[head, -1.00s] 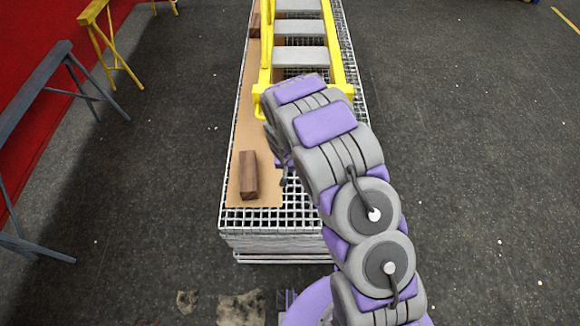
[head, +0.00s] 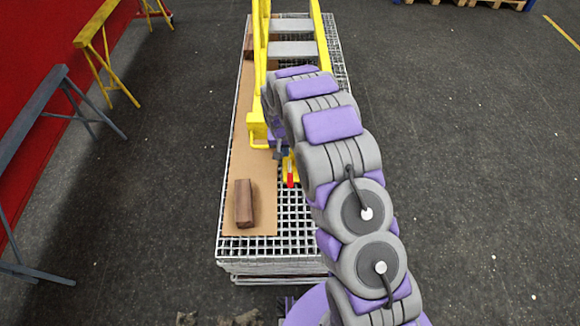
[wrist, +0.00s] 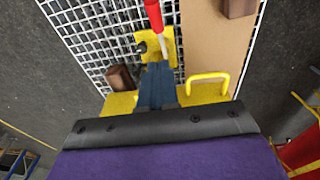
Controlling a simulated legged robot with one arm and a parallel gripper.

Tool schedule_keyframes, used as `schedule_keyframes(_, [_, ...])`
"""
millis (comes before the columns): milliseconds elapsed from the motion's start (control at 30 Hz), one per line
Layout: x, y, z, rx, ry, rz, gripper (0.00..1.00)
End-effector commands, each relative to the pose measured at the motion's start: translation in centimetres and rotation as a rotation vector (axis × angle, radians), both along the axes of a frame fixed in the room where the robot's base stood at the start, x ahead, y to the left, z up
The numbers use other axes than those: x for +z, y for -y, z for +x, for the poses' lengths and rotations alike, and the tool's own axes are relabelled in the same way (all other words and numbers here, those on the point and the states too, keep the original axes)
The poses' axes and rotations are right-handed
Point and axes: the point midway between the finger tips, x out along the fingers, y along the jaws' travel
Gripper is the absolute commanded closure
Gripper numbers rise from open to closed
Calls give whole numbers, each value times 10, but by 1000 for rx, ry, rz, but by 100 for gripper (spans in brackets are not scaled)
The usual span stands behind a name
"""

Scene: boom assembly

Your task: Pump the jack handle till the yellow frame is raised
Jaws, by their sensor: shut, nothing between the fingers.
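The yellow frame (head: 259,75) lies lengthwise over the grating platform, with grey rungs between its rails. Its near end is partly hidden by my arm. The jack shows as a red handle grip (head: 290,180) beside my gripper (head: 279,153). In the wrist view the red handle (wrist: 153,14) has a pale shaft that runs down to a yellow jack base (wrist: 170,44). My gripper's blue fingers (wrist: 157,75) are shut and empty, and overlap the jack base in the picture. Contact cannot be told. A yellow frame part (wrist: 122,103) lies behind the fingers.
A brown wooden block (head: 244,203) lies on a cardboard sheet (head: 262,218) on the metal grating (head: 303,211). Another brown block (head: 249,42) lies farther back. Yellow and grey trestles stand at left by a red wall. The dark floor at right is clear.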

Motion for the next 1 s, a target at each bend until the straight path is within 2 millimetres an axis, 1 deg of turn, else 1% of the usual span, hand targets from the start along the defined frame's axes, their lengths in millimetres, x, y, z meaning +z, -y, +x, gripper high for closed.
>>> schedule_keyframes(267, [-2,0,1,-1,1,1,100])
schedule_keyframes(467, [-12,3,2,-2,1,4,100])
schedule_keyframes(567, [-24,4,4,-1,2,4,100])
schedule_keyframes(667, [-40,3,6,-2,2,3,100])
schedule_keyframes(1000, [-102,6,10,-1,-3,0,100])
